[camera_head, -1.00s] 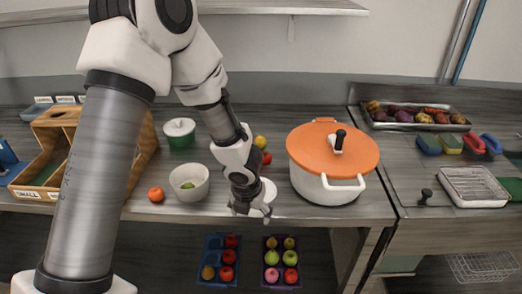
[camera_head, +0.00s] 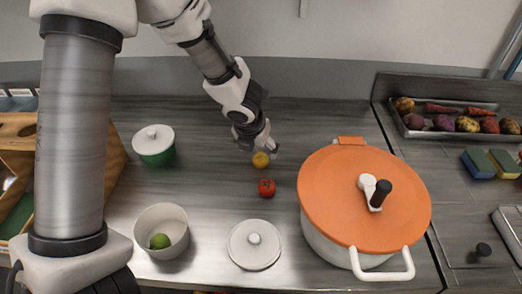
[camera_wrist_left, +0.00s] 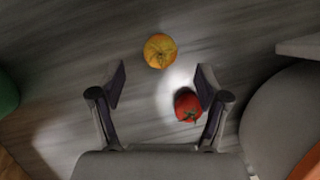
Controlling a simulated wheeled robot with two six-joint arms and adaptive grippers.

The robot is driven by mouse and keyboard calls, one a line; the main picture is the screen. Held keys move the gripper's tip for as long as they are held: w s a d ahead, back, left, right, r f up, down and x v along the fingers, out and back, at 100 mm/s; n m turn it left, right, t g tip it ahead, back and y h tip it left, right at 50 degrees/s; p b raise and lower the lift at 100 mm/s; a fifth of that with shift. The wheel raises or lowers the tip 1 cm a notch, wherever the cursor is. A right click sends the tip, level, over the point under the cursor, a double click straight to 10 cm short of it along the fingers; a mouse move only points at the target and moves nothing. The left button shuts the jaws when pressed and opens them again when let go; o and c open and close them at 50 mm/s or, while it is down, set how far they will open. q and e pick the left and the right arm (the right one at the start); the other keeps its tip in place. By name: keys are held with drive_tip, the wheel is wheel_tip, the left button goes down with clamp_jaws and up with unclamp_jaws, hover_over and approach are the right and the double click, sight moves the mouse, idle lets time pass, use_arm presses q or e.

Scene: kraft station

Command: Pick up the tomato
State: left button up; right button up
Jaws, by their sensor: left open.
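A small red tomato (camera_head: 266,187) with a green stem lies on the grey table, left of the large pot. It also shows in the left wrist view (camera_wrist_left: 187,105), close to the inner side of the right finger. A yellow-orange round fruit (camera_head: 260,160) lies just behind it and shows beyond the fingertips in the left wrist view (camera_wrist_left: 160,50). My left gripper (camera_head: 257,140) is open and empty, pointing down above the table near the yellow fruit. I cannot tell its exact height. My right gripper is not in view.
A large white pot with an orange lid (camera_head: 335,218) stands to the right. A white lid (camera_head: 254,246) lies in front. A white bowl (camera_head: 161,222) holding a green fruit and a green pot (camera_head: 154,143) stand left. A vegetable tray (camera_head: 450,130) is at far right.

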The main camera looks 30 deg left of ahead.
sight(260, 158)
use_arm(q)
drive_tip(key=shift+s+d+f, duration=0.2)
drive_tip(key=shift+d+f, duration=0.1)
drive_tip(key=shift+f, duration=0.2)
drive_tip(key=shift+d+f+b, duration=0.1)
drive_tip(key=shift+f+b, duration=0.2)
drive_tip(key=shift+b, duration=0.1)
drive_tip(key=f, duration=0.1)
drive_tip(key=w+a+f+b, duration=0.1)
drive_tip(key=w+f, duration=0.1)
drive_tip(key=f, duration=0.1)
drive_tip(key=shift+w+a+f, duration=0.1)
drive_tip(key=shift+w+a, duration=0.05)
drive_tip(key=shift+a, duration=0.1)
drive_tip(key=shift+d+r, duration=0.15)
drive_tip(key=shift+r, duration=0.05)
drive_tip(key=shift+s+d+r, duration=0.1)
drive_tip(key=shift+s+r, duration=0.05)
drive_tip(key=shift+s, duration=0.1)
drive_tip(key=c, duration=1.1)
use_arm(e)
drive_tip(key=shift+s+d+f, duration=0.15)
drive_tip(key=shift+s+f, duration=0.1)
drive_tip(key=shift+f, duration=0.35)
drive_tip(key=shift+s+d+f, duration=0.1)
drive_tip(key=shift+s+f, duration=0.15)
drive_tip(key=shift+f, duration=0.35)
use_arm(q)
drive_tip(key=shift+c, duration=0.2)
